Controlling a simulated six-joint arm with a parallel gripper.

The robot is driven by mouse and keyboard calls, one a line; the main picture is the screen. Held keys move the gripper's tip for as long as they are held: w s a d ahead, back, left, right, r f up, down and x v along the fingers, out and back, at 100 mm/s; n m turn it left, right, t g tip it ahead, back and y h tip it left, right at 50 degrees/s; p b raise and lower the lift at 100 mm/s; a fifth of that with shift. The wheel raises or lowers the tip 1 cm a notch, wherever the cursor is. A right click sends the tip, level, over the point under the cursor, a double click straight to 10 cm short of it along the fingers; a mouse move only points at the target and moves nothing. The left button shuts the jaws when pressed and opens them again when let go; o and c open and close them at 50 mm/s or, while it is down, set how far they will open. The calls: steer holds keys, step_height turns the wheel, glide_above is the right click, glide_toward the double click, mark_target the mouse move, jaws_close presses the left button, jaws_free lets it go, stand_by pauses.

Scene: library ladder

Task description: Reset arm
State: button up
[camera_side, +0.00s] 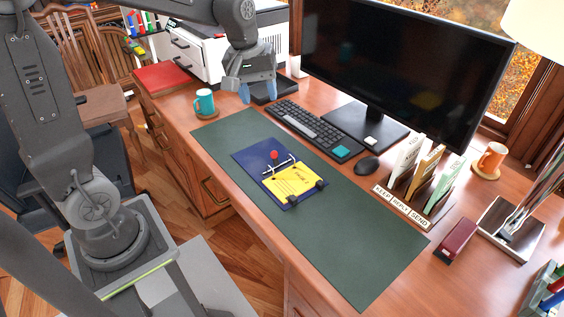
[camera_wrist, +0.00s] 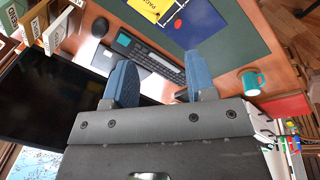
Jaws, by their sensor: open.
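My gripper (camera_side: 257,92) is raised over the back of the desk in the side view, between the teal mug (camera_side: 204,102) and the keyboard (camera_side: 314,129). Its blue fingers point down. In the wrist view my gripper (camera_wrist: 155,90) shows its two blue fingers spread apart with nothing between them. A dark blue board (camera_side: 279,173) lies on the green desk mat (camera_side: 345,240), with a yellow paper (camera_side: 293,181) and a red ball-shaped piece (camera_side: 273,155) on it. The board is partly cut off in the wrist view (camera_wrist: 190,22).
A large monitor (camera_side: 400,60) stands behind the keyboard. The mat's front right is clear.

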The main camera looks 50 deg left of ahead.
steer(key=s+d+r+m+t, duration=0.1)
steer(key=s+d+m, duration=0.2)
steer(key=s, duration=0.5)
steer(key=s+d+r+m+t, duration=0.1)
steer(key=s+d+m, duration=0.3)
steer(key=s, duration=0.5)
steer(key=m+t, duration=0.1)
steer(key=m, duration=0.1)
steer(key=shift+r+m+y, duration=0.25)
steer(key=shift+m+y, duration=0.05)
steer(key=shift+d, duration=0.1)
